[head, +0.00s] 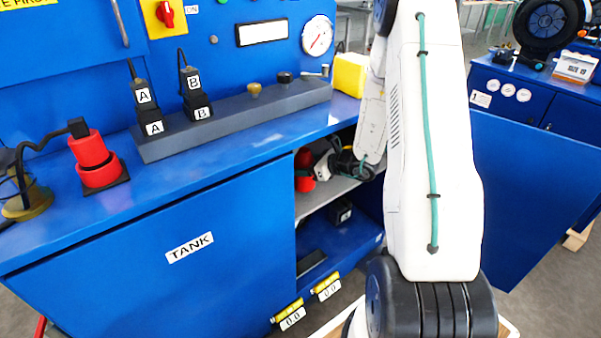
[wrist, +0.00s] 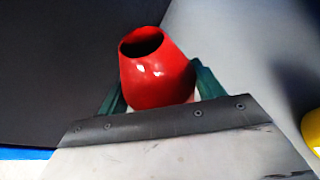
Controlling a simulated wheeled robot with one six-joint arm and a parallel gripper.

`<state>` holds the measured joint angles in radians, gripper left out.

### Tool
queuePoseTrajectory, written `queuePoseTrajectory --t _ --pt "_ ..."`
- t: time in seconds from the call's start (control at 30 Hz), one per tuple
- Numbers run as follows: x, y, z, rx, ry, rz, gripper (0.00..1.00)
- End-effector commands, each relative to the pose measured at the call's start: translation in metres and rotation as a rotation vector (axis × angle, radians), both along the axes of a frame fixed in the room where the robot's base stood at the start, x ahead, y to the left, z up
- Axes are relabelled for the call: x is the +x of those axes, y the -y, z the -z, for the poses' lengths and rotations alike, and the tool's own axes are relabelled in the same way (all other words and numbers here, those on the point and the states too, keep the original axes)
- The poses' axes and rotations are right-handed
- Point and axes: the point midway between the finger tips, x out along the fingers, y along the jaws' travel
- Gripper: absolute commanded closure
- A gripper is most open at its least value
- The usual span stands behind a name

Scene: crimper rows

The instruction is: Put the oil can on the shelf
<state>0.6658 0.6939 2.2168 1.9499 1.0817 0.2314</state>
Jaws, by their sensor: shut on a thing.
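My gripper (head: 316,169) reaches into the open cabinet under the bench. In the wrist view its green fingers are closed on a red, rounded, tapering vessel with a dark round opening, which I take for the oil can (wrist: 158,82). In the head view, red parts of the can (head: 304,183) show at the gripper, just above the grey shelf (head: 312,205) inside the cabinet. I cannot tell whether the can touches the shelf. My forearm hides part of the opening.
A black box (head: 340,211) stands lower in the cabinet. The TANK panel (head: 190,246) borders the opening on the left; an open blue door (head: 530,190) is on the right. A yellow block (head: 349,74) sits on the bench. Something yellow (wrist: 312,130) shows at the wrist view's right edge.

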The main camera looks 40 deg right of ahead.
Motion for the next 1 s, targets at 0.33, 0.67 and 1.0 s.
queuePoseTrajectory --t 0.33,0.67,1.0 --pt "0.013 -0.006 0.011 0.002 -0.002 0.001 0.63" --pt "0.014 -0.006 0.035 -0.001 0.001 0.001 0.63" --pt "0.013 -0.006 0.038 0.0 0.0 0.001 0.11"
